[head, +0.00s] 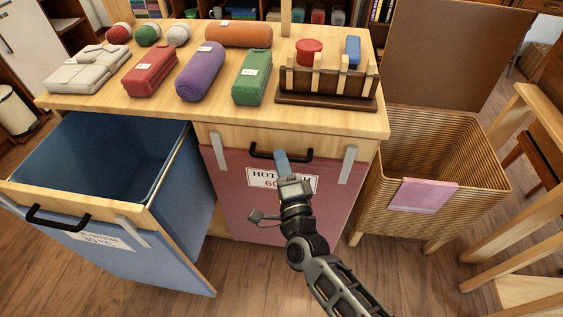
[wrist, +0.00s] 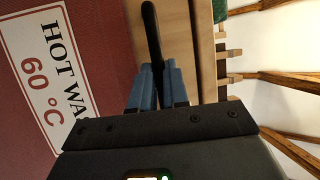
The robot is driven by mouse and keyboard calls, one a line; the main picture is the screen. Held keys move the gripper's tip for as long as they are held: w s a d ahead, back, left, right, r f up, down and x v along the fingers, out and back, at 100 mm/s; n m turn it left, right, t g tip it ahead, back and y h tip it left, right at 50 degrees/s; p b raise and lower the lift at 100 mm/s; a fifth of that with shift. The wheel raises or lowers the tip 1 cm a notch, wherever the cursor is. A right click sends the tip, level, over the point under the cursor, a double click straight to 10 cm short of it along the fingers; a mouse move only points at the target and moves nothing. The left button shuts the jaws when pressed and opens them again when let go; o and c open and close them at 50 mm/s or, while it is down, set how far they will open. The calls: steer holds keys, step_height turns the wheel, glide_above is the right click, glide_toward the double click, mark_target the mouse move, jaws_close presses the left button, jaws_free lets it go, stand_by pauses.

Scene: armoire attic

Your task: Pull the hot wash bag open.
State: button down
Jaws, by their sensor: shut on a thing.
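The hot wash bag (head: 235,200) is a red front panel under the wooden top, with a white label reading HOT WASH and 60 °C. It also shows in the wrist view (wrist: 70,25). The bag is closed, its front flush under the worktop. Its black bar handle (head: 262,153) sits at the top of the front, and shows in the wrist view (wrist: 152,35). The fingers hide part of the bar.
A blue bag (head: 190,235) at the left is tipped open, with its own black handle. A wicker hamper (head: 440,150) with a raised lid stands at the right. The worktop (head: 335,118) carries folded and rolled cloths and a wooden rack. Floor is clear in front.

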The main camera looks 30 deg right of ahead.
stand_by(0.3)
steer(key=s+a, duration=0.7)
steer(key=s, duration=0.3)
steer(key=s+a, duration=0.7)
steer(key=s, duration=0.3)
steer(key=shift+a+p, duration=0.3)
steer(key=shift+p, duration=0.1)
steer(key=shift+s, duration=0.1)
steer(key=c, duration=1.1)
jaws_free()
steer(key=b+v, duration=0.1)
steer(key=v, duration=0.6)
steer(key=shift+s+a+f, duration=0.1)
steer(key=shift+s+a, duration=0.05)
steer(key=shift+s, duration=0.2)
